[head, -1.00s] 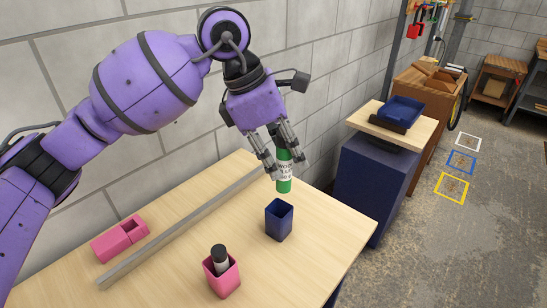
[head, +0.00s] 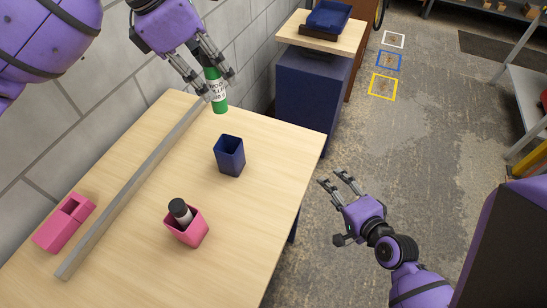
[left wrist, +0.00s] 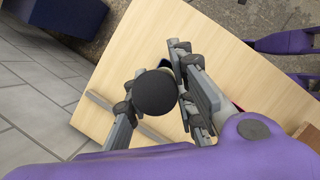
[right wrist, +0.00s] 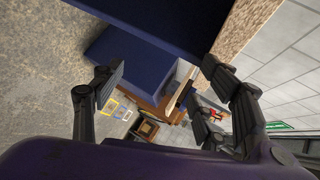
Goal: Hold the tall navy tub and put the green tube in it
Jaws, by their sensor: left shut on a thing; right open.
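The green tube (head: 218,96) has a white label and is held upright in my left gripper (head: 210,88), beyond the tall navy tub and above the table's far end. The tube's dark round end (left wrist: 154,92) fills the space between the fingers in the left wrist view. The tall navy tub (head: 230,156) stands upright on the table, open at the top, with nothing seen inside. My right gripper (head: 342,182) is open and empty, off the table's right edge above the floor. Its spread fingers (right wrist: 165,95) also show in the right wrist view.
A pink tub (head: 189,234) holding a dark-capped bottle (head: 180,210) stands nearer on the table. A grey bar (head: 130,192) runs along the table's left, with a pink box (head: 58,228) lying beyond it. A navy cabinet (head: 308,98) with a tray (head: 330,17) stands past the table.

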